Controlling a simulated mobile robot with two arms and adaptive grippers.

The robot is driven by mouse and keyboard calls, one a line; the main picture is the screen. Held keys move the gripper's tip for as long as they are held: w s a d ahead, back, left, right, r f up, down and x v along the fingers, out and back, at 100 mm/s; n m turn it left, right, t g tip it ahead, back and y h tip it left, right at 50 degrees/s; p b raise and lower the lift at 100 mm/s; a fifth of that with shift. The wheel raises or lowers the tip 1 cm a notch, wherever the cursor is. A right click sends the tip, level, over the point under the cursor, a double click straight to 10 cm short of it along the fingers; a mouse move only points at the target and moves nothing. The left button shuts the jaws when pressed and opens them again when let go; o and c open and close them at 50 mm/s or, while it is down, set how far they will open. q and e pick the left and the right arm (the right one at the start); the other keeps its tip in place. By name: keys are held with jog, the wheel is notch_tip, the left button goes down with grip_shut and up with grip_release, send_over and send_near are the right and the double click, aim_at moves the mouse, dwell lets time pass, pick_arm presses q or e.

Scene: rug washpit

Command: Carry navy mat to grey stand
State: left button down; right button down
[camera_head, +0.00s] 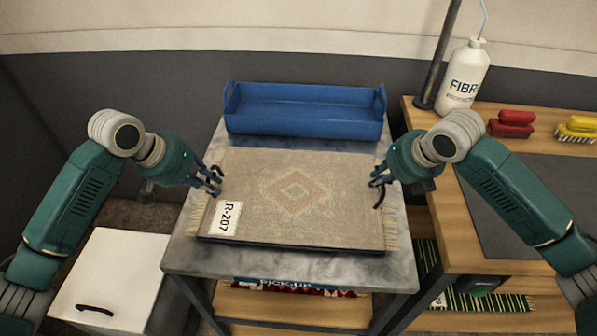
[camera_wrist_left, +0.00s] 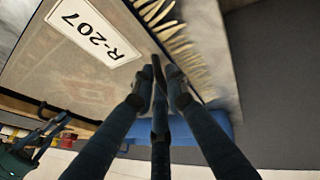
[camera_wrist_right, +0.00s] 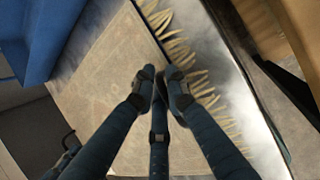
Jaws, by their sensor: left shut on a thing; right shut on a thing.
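A thin dark slab, which looks like the navy mat (camera_head: 300,247), shows as a dark front edge under a faded beige rug (camera_head: 320,165). The rug has a diamond pattern, fringed ends and a label R-207. Mat and rug are level over the grey stand (camera_head: 190,255); I cannot tell whether they touch its top. My left gripper (camera_head: 214,186) is shut at the left edge, by the label, and my right gripper (camera_head: 378,188) is shut at the right edge. Both wrist views show the fingers closed at the fringed edges, hiding the exact grip.
A blue tray (camera_head: 305,120) stands behind the rug on the stand. A wooden bench (camera_head: 460,170) at right holds a white bottle (camera_head: 464,78), a red brush (camera_head: 511,123) and a yellow brush (camera_head: 577,128). A white box (camera_head: 120,280) stands at lower left. A shelf lies below the stand.

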pick_arm(q)
jog(key=shift+a+f+b, duration=0.3)
jog(key=shift+a+f, duration=0.2)
jog(key=shift+f, duration=0.05)
pick_arm(e)
jog(key=shift+w+d+f, duration=0.1)
jog(key=shift+d+f, duration=0.35)
pick_arm(q)
jog(key=c, duration=2.1)
grip_release()
pick_arm(e)
jog(key=c, duration=2.2)
grip_release()
pick_arm(q)
jog(key=o, duration=0.4)
jog(key=shift+c, duration=0.2)
pick_arm(e)
jog(key=o, duration=0.4)
pick_arm(q)
jog(key=shift+d, duration=0.15)
pick_arm(e)
jog(key=shift+o, duration=0.2)
jog(key=shift+a, duration=0.2)
pick_arm(q)
jog(key=shift+d+r, duration=0.1)
